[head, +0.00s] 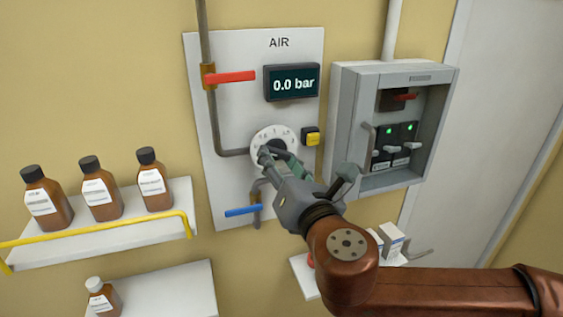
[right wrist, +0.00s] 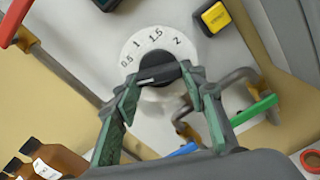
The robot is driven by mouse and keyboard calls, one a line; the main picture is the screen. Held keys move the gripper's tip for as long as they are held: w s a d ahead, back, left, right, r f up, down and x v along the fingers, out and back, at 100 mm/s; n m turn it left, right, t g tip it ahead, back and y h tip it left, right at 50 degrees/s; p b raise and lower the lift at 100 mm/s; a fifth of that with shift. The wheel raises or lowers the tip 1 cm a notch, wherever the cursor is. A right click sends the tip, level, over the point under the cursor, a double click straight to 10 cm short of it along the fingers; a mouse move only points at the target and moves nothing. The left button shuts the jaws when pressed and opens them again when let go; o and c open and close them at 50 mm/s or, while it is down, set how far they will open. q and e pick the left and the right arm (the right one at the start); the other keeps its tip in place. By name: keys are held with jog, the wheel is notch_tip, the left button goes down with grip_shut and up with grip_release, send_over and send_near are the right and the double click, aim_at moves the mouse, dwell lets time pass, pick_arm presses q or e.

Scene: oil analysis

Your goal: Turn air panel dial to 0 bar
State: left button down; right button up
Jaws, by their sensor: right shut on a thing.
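The white air panel (head: 228,50) is on the wall, with a display (head: 292,82) that reads "0.0 bar". Below the display is a round white dial face (head: 262,138) with a black knob at its centre. In the right wrist view the dial face (right wrist: 136,48) shows 0.5, 1, 1.5 and 2, and the black knob (right wrist: 158,70) lies between the green fingertips. My right gripper (right wrist: 160,82) is shut on the knob. In the head view my right gripper (head: 272,158) partly hides the knob and the lower dial. My left gripper is not in view.
A red lever (head: 230,77) and a blue lever (head: 243,211) are on the panel's pipes. A yellow button (head: 311,138) is right of the dial. A grey switch box (head: 350,90) stands close right. Brown bottles stand on a railed shelf (head: 130,232) at left.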

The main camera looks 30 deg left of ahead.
jog(key=shift+n, duration=0.6)
jog(key=o, duration=1.2)
jog(key=shift+a+f, duration=0.1)
jog(key=shift+a, duration=0.05)
jog(key=shift+c, duration=0.2)
jog(key=shift+d, duration=0.2)
jog(key=v, duration=1.2)
jog(key=shift+w+a, duration=0.1)
